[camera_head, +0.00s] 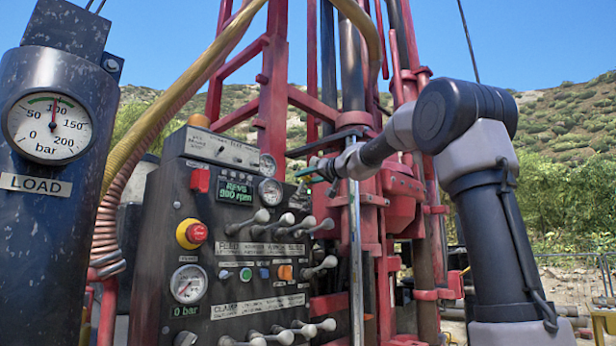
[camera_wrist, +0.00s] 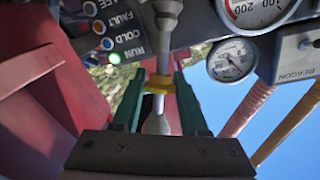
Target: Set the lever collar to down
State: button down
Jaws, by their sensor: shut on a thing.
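The lever (camera_wrist: 168,45) is a pale metal rod running from the panel towards my wrist, with a light grey knob (camera_wrist: 157,123) at its near end. The lever collar (camera_wrist: 157,88) is a yellow ring around the rod, just beyond the knob. My gripper (camera_wrist: 158,83) has dark green fingers on both sides of the collar and is shut on it. In the camera on my body, my gripper (camera_head: 312,170) is beside the top right of the control panel. The lever and collar cannot be made out there.
The black control panel (camera_head: 150,245) has several grey-knobbed levers, gauges and a red stop button (camera_head: 196,232). A chrome rod (camera_head: 354,250) and red mast frame (camera_head: 275,90) stand close to my arm. In the wrist view, a lamp marked RUN (camera_wrist: 114,57) glows green.

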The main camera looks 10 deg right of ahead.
jog(key=shift+c, duration=2.1)
grip_release()
jog(key=shift+a+f, duration=0.1)
jog(key=shift+f, duration=0.15)
jog(key=v, duration=1.1)
jog(key=s+a+f+m+g+h, duration=0.2)
jog(key=s+f+g, duration=0.1)
jog(key=s+f, duration=0.7)
jog(key=s+a+f+m+g+h, duration=0.15)
jog(key=s+f+g, duration=0.25)
jog(key=s+f, duration=0.7)
jog(key=s+d+f+m+h, duration=0.1)
jog(key=s+d+f, duration=0.1)
jog(key=s+f, duration=0.2)
jog(key=s+d+f+m+g+h, duration=0.1)
jog(key=s+f, duration=0.3)
jog(key=f, duration=0.6)
jog(key=shift+s+d+h, duration=0.25)
jog(key=shift+d+h, duration=0.5)
jog(key=shift+d, duration=0.05)
